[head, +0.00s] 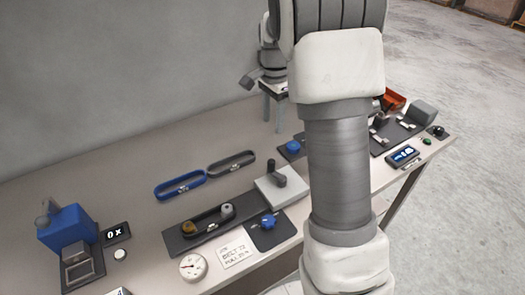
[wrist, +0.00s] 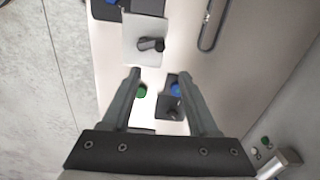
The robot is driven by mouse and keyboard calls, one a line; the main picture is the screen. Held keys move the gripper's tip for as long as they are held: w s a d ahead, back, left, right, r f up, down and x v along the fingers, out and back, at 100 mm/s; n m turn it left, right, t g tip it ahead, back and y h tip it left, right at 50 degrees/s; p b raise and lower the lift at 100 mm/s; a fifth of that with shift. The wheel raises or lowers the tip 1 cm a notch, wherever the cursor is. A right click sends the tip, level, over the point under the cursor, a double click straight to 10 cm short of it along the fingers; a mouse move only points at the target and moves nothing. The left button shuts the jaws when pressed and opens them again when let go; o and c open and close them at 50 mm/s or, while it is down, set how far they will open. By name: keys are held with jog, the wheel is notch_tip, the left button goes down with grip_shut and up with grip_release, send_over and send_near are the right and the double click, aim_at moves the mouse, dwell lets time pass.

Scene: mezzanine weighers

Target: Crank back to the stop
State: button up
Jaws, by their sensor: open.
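The crank, a dark handle (head: 279,168) on a pale square plate (head: 287,190), sits at the middle of the bench in the head view. In the wrist view the dark crank (wrist: 150,44) lies on its pale plate (wrist: 133,25), beyond the fingertips. My gripper (wrist: 160,73) is open, with nothing between its fingers, and apart from the crank. In the head view my arm crosses the picture right of the crank, and my gripper is not visible there. I cannot make out a stop in either view.
Left of the crank lie a dark tray (head: 172,242) with a belt around two pulleys, a round gauge (head: 193,266) and a written card (head: 234,251). A blue knob (head: 269,221) is in front. Blue (head: 181,185) and grey (head: 232,161) belts lie behind. A blue machine (head: 66,228) stands far left.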

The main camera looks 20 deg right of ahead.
aim_at(271, 161)
notch_tip(271, 161, down, 18)
jog(key=shift+r, duration=0.25)
dwell(0.4)
grip_shut()
